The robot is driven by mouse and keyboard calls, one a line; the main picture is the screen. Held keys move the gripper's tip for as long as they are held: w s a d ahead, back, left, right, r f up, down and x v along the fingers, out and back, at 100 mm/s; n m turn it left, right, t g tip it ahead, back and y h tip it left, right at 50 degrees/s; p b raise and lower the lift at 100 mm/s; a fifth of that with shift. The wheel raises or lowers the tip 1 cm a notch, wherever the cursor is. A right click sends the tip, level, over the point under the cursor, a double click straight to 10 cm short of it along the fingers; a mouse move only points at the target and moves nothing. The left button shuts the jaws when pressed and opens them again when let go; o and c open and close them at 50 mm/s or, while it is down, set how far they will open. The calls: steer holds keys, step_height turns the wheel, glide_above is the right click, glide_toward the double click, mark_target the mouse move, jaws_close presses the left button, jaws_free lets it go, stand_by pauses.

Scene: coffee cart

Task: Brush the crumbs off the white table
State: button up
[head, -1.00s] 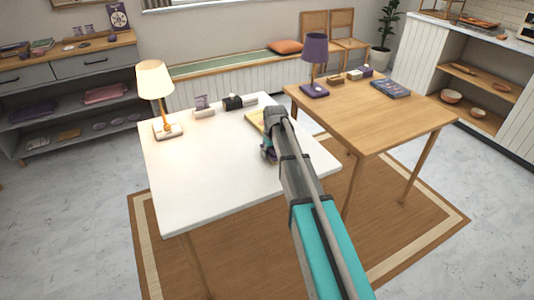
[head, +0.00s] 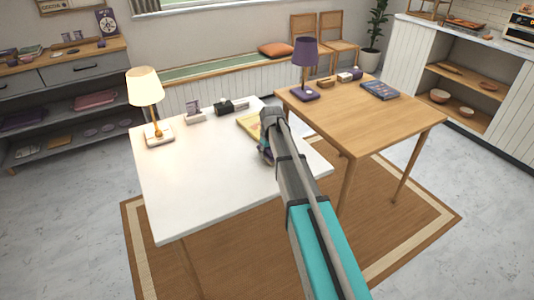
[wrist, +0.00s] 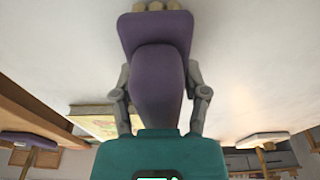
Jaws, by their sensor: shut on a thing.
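The white table (head: 190,190) stands in the left middle of the head view. I can make out no crumbs on it; my arm hides part of its right side. In the wrist view my gripper (wrist: 160,90) is shut on a purple brush (wrist: 158,70), one finger on each side of its handle. The brush's pale bristles (wrist: 155,5) point to the top of that view, against the white tabletop. I cannot tell whether they touch it. In the head view the gripper (head: 265,152) is over the table's right part, mostly hidden by my arm.
A lit lamp (head: 146,88), a small card holder (head: 195,115), a dark box (head: 224,107) and a yellow book (head: 248,124) stand along the white table's back. A wooden table (head: 350,115) with a purple lamp (head: 305,55) is close on the right.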

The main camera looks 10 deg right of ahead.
steer(key=shift+r+p, duration=2.35)
steer(key=shift+r, duration=0.3)
steer(key=shift+r+p, duration=1.5)
steer(key=shift+s+f, duration=0.1)
